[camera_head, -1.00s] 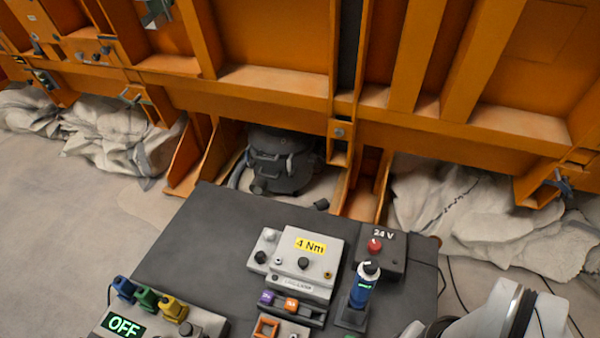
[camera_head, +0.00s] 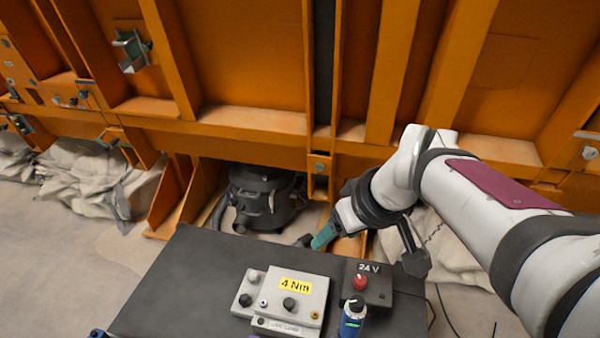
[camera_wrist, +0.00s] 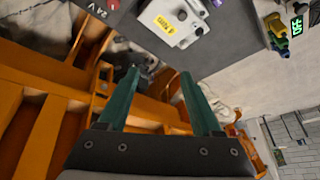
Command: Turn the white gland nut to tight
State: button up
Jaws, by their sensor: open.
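No part can be surely picked out as the white gland nut. A pale knob (camera_head: 253,275) stands at the upper left of the grey box marked 4 Nm (camera_head: 320,290) in the head view; whether it is the nut I cannot tell. The box also shows upside down in the wrist view (camera_wrist: 152,15). My gripper (camera_head: 318,240) is beyond the bench's back edge, up and right of the box and apart from it. Its two teal fingers (camera_wrist: 160,75) are spread, with nothing between them.
A dark 24 V box with a red knob (camera_head: 360,282) and a blue upright tool (camera_head: 352,317) stand right of the grey box. The black bench top (camera_head: 190,275) is clear at left. An orange frame (camera_head: 240,120) and a black vacuum (camera_head: 265,195) stand behind.

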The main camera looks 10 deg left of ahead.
jog(key=w+a+f+n+g, duration=0.2)
jog(key=w+a+f+n, duration=0.35)
jog(key=a+n, duration=0.2)
jog(key=n+g, duration=0.2)
jog(key=n, duration=0.1)
send_near(254, 273)
jog(key=shift+n+y, duration=0.3)
jog(key=shift+n, duration=0.05)
jog(key=x, duration=0.8)
jog(key=shift+f, duration=0.35)
jog(key=shift+d, duration=0.1)
grip_shut()
